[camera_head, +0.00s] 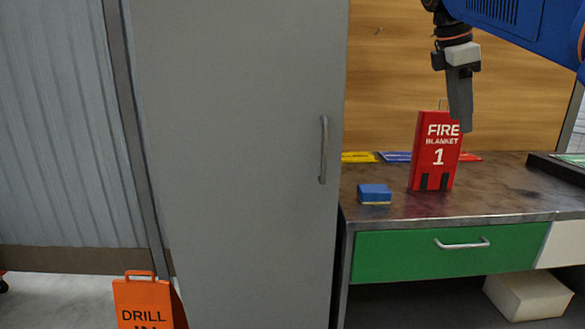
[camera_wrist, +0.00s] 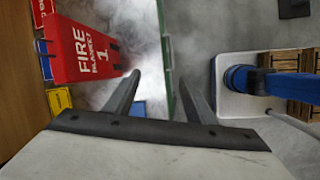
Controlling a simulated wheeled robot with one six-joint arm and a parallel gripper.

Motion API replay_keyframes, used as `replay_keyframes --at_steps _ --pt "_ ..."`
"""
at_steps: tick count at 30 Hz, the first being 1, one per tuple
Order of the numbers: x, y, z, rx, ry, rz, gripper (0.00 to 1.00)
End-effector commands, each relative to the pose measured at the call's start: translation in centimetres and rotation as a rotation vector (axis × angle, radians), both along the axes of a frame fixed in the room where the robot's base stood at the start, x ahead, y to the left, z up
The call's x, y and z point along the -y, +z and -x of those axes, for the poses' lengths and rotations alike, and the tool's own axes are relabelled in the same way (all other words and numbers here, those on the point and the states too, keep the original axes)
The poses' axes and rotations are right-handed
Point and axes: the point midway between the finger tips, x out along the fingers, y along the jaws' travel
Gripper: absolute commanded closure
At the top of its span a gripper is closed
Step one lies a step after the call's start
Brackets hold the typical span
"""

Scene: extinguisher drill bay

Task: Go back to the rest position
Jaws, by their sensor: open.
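My gripper (camera_head: 460,112) hangs from my blue arm above the metal bench, pointing down, just in front of or beside the top of the red fire blanket box. In the wrist view its two fingers (camera_wrist: 160,90) are spread apart with nothing between them. The red box, marked "FIRE BLANKET 1" (camera_head: 435,152), stands upright on the bench; it also shows at the upper left of the wrist view (camera_wrist: 82,48). From the head view I cannot tell whether a finger touches the box; in the wrist view it is outside the fingers.
A blue sponge-like block (camera_head: 374,194) lies on the bench top (camera_head: 480,190). Yellow, blue and red flat pieces lie at the back. Below is a closed green drawer (camera_head: 420,255) and a white box (camera_head: 527,295). A tall grey cabinet (camera_head: 235,160) and an orange drill sign (camera_head: 143,300) stand left.

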Motion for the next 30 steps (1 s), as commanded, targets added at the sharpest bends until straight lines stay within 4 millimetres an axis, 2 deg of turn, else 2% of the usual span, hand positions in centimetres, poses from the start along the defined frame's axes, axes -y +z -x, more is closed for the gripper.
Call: replay_keyframes --at_steps 1,8,14,27,30 --pt "-0.2 -1.2 1.3 0.026 -0.039 -0.019 0.5" --pt "-1.6 -7.8 5.9 0.161 -0.26 -0.128 0.5" --pt "-2.9 -14.5 10.4 0.263 -0.473 -0.243 0.5" --pt "-6.0 -31.4 20.5 0.419 -0.994 -0.524 0.5" --pt "-6.5 -34.5 22.2 0.437 -1.093 -0.574 0.5"
